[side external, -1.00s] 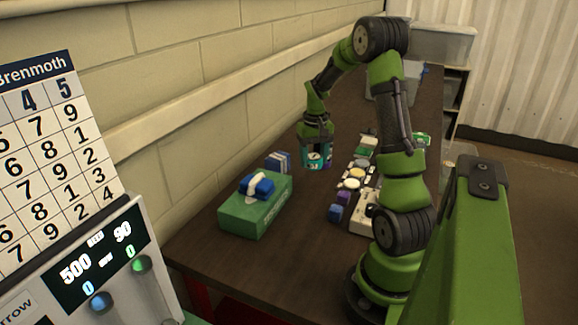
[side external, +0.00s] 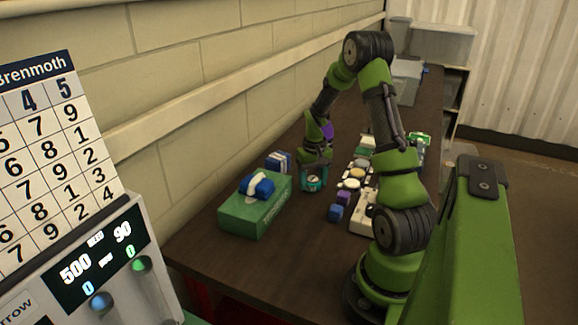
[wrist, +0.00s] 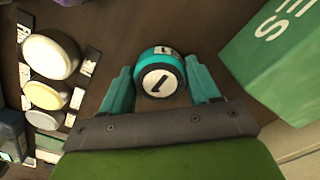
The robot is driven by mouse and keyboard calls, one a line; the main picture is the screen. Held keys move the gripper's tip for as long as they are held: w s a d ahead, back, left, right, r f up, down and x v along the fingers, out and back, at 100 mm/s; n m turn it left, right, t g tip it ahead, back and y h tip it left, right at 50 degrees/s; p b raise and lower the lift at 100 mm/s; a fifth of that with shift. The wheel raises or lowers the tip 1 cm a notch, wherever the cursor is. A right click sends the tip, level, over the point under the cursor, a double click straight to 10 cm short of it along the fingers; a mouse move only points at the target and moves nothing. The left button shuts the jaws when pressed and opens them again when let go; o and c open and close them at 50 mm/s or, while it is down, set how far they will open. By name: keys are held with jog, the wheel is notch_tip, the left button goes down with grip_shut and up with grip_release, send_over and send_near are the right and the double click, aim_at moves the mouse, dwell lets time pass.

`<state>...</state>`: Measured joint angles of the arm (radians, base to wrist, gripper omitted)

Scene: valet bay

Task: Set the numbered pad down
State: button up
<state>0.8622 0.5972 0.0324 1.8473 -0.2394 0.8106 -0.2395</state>
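The numbered pad (wrist: 161,75) is a short teal round block with a white face marked with a black 1, and a small white label on its far side. My gripper (wrist: 160,72) has its teal fingers on both sides of it, shut on it. In the side view the pad (side external: 313,180) is low, at or just above the dark table; whether it touches the table I cannot tell. My gripper (side external: 316,168) is above it there and hides its upper part.
A green box (side external: 255,207) with a blue-and-white item (side external: 258,186) on top stands close to the pad's left. Blue-and-white blocks (side external: 279,162) are behind it. Round cream pads (wrist: 47,95) lie in a row on the other side.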

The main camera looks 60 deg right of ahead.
aim_at(313, 179)
jog(key=o, duration=0.3)
jog(key=shift+o, duration=0.2)
jog(key=shift+r, duration=0.1)
notch_tip(313, 179, up, 12)
jog(key=w+a+r+n+t, duration=0.1)
jog(key=w+a+r, duration=0.25)
jog(key=a, duration=0.35)
jog(key=s+a+r+n+t+y, duration=0.1)
jog(key=s+a+r+n+t, duration=0.1)
jog(key=a, duration=1.1)
jog(key=s+a+r+n+t+y, duration=0.1)
jog(key=s+a+r+t, duration=0.3)
jog(key=a, duration=1)
notch_tip(313, 179, up, 2)
jog(key=shift+s+a+n, duration=0.15)
jog(key=shift+s+n, duration=0.35)
jog(key=shift+s, duration=0.5)
